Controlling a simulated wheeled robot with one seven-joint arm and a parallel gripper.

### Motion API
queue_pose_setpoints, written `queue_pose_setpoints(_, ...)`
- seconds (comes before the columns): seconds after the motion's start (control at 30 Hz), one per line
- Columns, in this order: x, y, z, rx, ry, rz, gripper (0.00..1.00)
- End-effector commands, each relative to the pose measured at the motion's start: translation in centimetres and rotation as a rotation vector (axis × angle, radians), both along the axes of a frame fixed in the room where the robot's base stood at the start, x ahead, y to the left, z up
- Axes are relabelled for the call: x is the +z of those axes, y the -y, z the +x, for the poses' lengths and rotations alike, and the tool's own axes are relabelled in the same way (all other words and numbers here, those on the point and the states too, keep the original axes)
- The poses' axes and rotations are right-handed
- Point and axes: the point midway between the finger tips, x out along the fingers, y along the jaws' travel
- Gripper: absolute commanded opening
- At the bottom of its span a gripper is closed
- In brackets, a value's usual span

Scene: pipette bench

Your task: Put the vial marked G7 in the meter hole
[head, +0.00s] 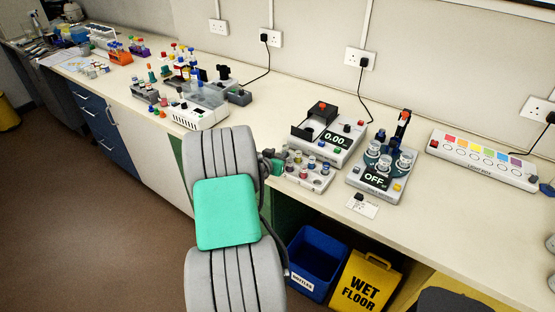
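A small grey rack (309,180) holds several vials with coloured caps near the bench's front edge, just right of my arm. The vial labels are too small to read, so I cannot tell which vial is marked G7. The meter (336,142), with a display reading 0.00, stands behind the rack. My arm covers the lower middle of the view. Only a small green and dark part of its end (272,162) shows at the rack's left side; its fingers cannot be made out.
A device reading OFF (377,180) with several capped vessels stands right of the meter. A small card (361,206) lies before it. A long white colour-panel device (484,160) is farther right. A white machine (200,108) stands left. A blue bin (314,262) and yellow sign (366,283) are below.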

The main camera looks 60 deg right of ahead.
Motion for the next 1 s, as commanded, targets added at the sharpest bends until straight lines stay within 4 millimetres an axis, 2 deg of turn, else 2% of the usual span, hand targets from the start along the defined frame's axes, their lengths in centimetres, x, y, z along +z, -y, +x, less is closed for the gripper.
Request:
queue_pose_setpoints(0.1, -0.02, -0.04, 0.03, 0.000, 0.000, 0.000, 0.32)
queue_pose_setpoints(0.5, 0.00, -0.06, 0.02, 0.000, -0.001, 0.000, 0.00)
queue_pose_setpoints(1.0, 0.33, -0.02, 0.03, 0.000, 0.000, -0.002, 0.00)
